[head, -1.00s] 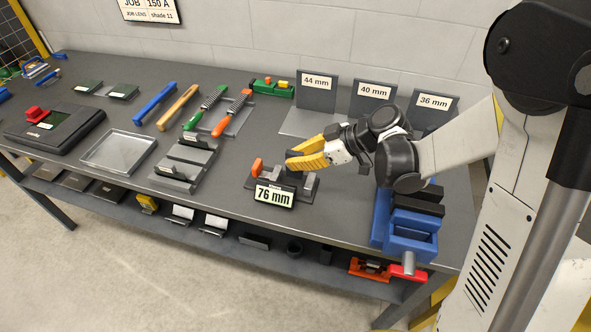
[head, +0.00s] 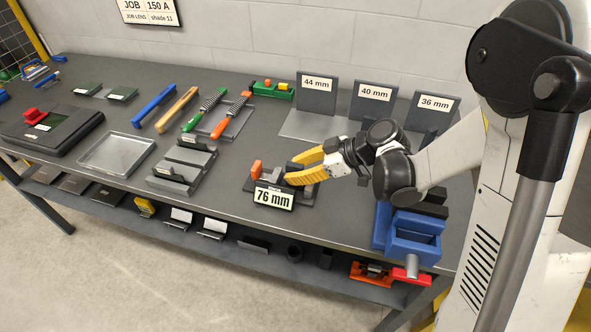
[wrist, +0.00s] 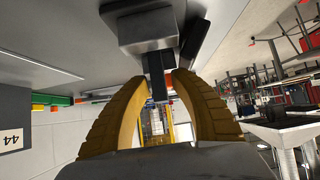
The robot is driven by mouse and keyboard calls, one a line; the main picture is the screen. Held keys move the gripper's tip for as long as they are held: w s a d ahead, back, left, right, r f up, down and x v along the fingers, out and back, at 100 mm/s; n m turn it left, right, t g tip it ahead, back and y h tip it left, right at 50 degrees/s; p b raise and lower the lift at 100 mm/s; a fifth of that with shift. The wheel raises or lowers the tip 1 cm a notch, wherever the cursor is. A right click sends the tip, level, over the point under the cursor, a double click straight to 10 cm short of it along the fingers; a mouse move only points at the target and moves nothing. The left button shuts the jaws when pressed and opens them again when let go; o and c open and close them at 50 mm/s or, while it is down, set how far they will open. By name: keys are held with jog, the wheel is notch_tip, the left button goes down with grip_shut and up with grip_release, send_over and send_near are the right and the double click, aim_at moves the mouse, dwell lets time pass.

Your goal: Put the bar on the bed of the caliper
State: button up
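The caliper (head: 256,188) stands near the front edge of the bench, with an orange part and a display (head: 274,198) reading 76 mm. My gripper (head: 290,172) is at the caliper's right side, its two yellow fingers spread apart. A small dark grey block, seemingly the bar (head: 295,166), is at the fingertips over the caliper; I cannot tell whether it rests on the bed. In the wrist view a dark upright piece (wrist: 158,86) shows in the gap between the fingers, with clear space on both sides. The fingers hide part of the caliper.
Stands labelled 44 mm (head: 316,95), 40 mm (head: 372,101) and 36 mm (head: 432,112) are at the back right. A blue vise (head: 411,240) is at the right front. A grey rack (head: 184,168) and a clear tray (head: 117,153) lie to the left.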

jog(key=shift+d+r, duration=0.1)
jog(key=shift+r, duration=0.2)
jog(key=p+v, duration=0.3)
jog(key=v, duration=0.9)
jog(key=s+d+r+m+t+h, duration=0.1)
jog(key=s+d+r+m+h, duration=0.2)
jog(key=s+m+h, duration=0.2)
jog(key=s+d+r+m+t+h, duration=0.2)
jog(key=s+d+r+m+h, duration=0.1)
jog(key=s+m, duration=0.6)
jog(key=shift+s+r+t+h, duration=0.3)
jog(key=shift+r+h, duration=0.35)
jog(key=shift+h, duration=0.35)
